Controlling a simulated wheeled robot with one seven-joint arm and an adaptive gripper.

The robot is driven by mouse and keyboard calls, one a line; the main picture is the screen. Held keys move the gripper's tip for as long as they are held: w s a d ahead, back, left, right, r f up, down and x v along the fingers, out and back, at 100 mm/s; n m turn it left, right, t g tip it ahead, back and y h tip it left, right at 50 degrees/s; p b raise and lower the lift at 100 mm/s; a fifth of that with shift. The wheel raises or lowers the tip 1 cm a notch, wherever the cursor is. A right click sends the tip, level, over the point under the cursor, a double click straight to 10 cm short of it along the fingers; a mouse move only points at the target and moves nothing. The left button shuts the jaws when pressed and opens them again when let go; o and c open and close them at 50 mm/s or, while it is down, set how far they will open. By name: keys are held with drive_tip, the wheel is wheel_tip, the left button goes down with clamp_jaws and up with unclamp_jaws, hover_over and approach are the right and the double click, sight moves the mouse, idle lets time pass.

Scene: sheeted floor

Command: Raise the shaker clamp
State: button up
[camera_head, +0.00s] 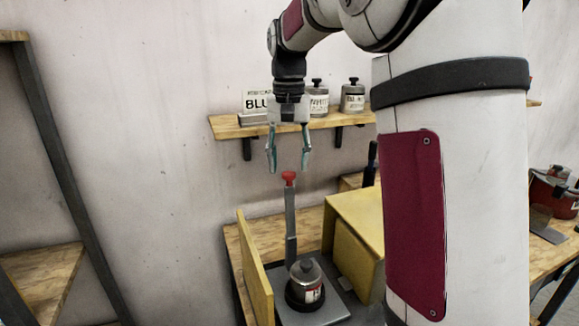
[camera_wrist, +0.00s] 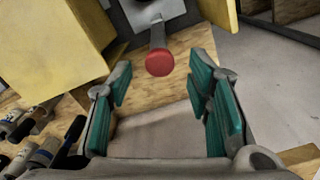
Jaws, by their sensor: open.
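The shaker clamp shows as an upright grey bar (camera_head: 290,222) with a red knob (camera_head: 289,177) on top. The can is mostly cut off at the top of the wrist view.
A yellow panel (camera_head: 255,265) stands left of the clamp and a yellow box (camera_head: 355,240) stands right of it. A wall shelf (camera_head: 226,128) behind my gripper holds lidded cans (camera_head: 352,96) and a sign. Dark-handled tools (camera_wrist: 40,150) lie at lower left in the wrist view.

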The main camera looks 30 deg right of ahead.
drive_tip(key=shift+f, duration=1.2)
clamp_jaws()
